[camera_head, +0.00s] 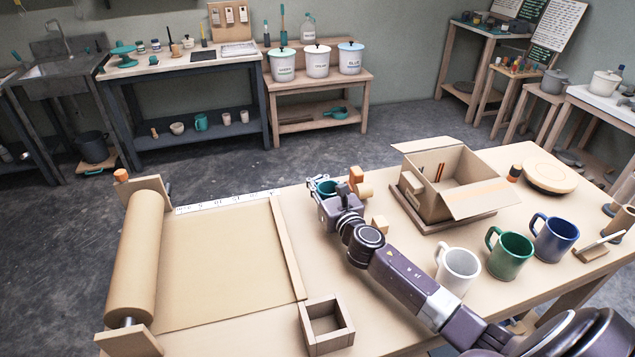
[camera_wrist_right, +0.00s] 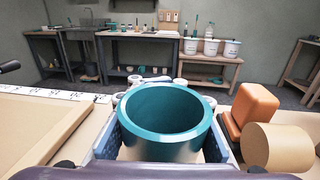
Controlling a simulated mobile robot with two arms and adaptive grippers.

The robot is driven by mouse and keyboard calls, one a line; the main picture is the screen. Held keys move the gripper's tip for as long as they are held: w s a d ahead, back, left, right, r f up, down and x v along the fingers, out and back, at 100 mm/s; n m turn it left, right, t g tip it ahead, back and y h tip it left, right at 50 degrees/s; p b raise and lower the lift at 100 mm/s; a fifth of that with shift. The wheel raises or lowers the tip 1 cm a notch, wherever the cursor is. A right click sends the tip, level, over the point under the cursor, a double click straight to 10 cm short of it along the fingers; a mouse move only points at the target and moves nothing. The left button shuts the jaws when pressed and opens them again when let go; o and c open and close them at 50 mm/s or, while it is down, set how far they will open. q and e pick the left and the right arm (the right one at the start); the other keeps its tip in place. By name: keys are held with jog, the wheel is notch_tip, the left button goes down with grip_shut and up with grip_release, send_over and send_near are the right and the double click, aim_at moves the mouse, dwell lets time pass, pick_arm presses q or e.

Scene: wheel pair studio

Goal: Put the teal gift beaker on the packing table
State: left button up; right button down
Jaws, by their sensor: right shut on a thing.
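The teal beaker (camera_wrist_right: 168,112) fills the middle of the right wrist view, upright with its round open mouth facing up. In the head view the teal beaker (camera_head: 326,188) shows only in part behind my gripper. My right gripper (camera_head: 322,190) is shut on it, with a finger on each side. It is over the far edge of the packing table (camera_head: 240,335), right of the paper sheet. I cannot tell whether the beaker's base touches the table. My left gripper is not in view.
An orange block (camera_wrist_right: 255,108) and a tan cylinder (camera_wrist_right: 277,148) are close right of the beaker. An open cardboard box (camera_head: 432,205) stands further right. White (camera_head: 457,270), green (camera_head: 510,255) and blue (camera_head: 553,238) mugs stand near my right arm. The brown paper sheet (camera_head: 220,265) is clear.

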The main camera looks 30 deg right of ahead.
jog(key=c, duration=2.4)
grip_release()
jog(key=o, duration=0.9)
jog(key=shift+s+r, duration=0.1)
jog(key=s, duration=0.4)
jog(key=s+a, duration=0.1)
jog(key=s, duration=0.3)
jog(key=s+b, duration=0.1)
jog(key=s, duration=0.2)
jog(key=shift+s+a+r, duration=0.15)
jog(key=shift+s+a, duration=0.15)
jog(key=shift+s, duration=0.1)
